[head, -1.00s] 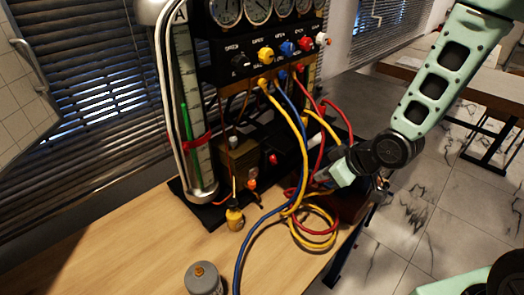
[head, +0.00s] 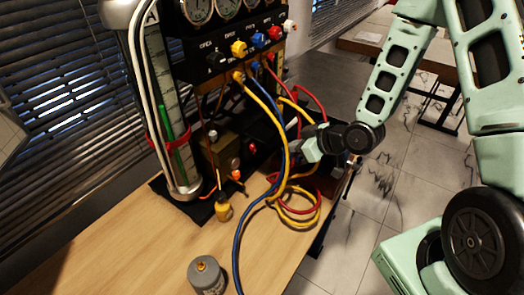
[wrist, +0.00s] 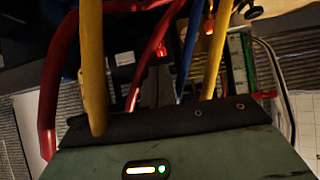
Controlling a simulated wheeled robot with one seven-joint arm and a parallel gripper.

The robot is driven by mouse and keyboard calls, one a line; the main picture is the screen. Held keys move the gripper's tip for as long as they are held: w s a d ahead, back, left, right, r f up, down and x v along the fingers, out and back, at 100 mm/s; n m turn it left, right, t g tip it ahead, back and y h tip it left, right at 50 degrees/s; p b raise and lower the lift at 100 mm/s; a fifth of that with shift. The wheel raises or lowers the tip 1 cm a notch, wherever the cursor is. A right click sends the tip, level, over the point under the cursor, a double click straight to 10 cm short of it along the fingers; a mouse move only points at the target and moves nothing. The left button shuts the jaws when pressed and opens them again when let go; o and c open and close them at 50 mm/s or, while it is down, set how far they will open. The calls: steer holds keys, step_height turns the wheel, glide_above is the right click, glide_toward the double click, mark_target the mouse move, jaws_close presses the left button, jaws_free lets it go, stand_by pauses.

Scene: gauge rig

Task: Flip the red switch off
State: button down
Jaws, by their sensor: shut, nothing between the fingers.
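A small red part (head: 251,147), which looks like the red switch, sits low on the front of the black gauge rig in the head view. Whether it is up or down cannot be told. A small red part also shows between the hoses in the wrist view (wrist: 162,49), but I cannot tell if it is the same one. My gripper (head: 292,156) is shut and empty, to the right of the red part and apart from it, among the hoses. Its fingertips are partly hidden by the blue and yellow hoses.
Yellow (head: 268,105), blue (head: 279,117) and red (head: 314,98) hoses hang from the manifold in front of the rig and coil on the wooden table (head: 150,250). A grey canister (head: 206,278) stands at the front. A yellow-handled tool (head: 223,211) stands near the rig base.

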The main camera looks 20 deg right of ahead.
mark_target(255, 152)
steer(key=p+x, duration=0.4)
steer(key=x, duration=0.8)
steer(key=shift+f, duration=0.15)
steer(key=f+b, duration=0.1)
steer(key=b, duration=0.1)
steer(key=shift+w+a+b, duration=0.1)
steer(key=shift+b, duration=0.2)
steer(key=shift+w+r+t+p, duration=0.1)
steer(key=shift+r+t+p, duration=0.2)
steer(key=shift+r, duration=0.2)
steer(key=shift+a+r+p, duration=0.1)
steer(key=shift+r+p, duration=0.3)
steer(key=shift+r, duration=0.3)
